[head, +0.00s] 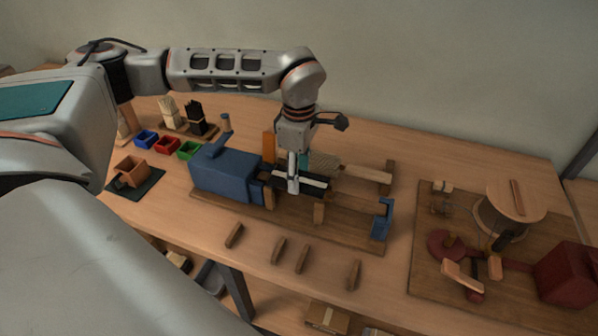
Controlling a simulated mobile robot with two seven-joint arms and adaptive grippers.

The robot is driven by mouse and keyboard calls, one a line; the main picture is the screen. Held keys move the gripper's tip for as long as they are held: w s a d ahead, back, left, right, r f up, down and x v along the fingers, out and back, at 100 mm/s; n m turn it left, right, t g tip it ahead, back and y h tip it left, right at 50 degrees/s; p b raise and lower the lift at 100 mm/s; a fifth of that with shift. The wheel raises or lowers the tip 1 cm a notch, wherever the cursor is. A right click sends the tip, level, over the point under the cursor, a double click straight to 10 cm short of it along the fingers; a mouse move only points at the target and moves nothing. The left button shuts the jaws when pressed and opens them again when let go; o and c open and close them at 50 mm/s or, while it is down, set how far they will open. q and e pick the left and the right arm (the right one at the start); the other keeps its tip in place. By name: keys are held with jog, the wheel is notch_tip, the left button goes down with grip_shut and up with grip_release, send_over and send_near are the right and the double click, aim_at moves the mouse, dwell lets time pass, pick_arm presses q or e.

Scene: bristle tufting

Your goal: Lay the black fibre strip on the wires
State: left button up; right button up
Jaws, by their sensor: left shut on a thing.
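My left gripper (293,187) reaches down from above over the wooden jig board (345,235). It is shut on the black fibre strip (316,182), which lies crosswise at its fingertips with a pale band beside it. The strip is just right of the blue headstock box (225,172), above the line toward the blue end bracket (382,220). The wires are too thin to make out, and the fingers hide part of this area. I cannot tell whether the strip touches them. My right gripper is not in view.
Bundles of pale fibre (169,110) and black fibre (196,119) stand at the back left, near small blue, red and green bins (167,145). Several wooden pegs (302,259) lie along the front. A second board (428,270) with a spool (508,208) and red parts is at right.

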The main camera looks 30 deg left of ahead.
pick_arm(q)
jog(key=shift+p, duration=0.35)
dwell(0.3)
jog(key=shift+f, duration=0.95)
dwell(1.1)
jog(key=o, duration=1.2)
jog(key=shift+r, duration=0.1)
notch_tip(320, 180, up, 12)
jog(key=shift+f, duration=0.1)
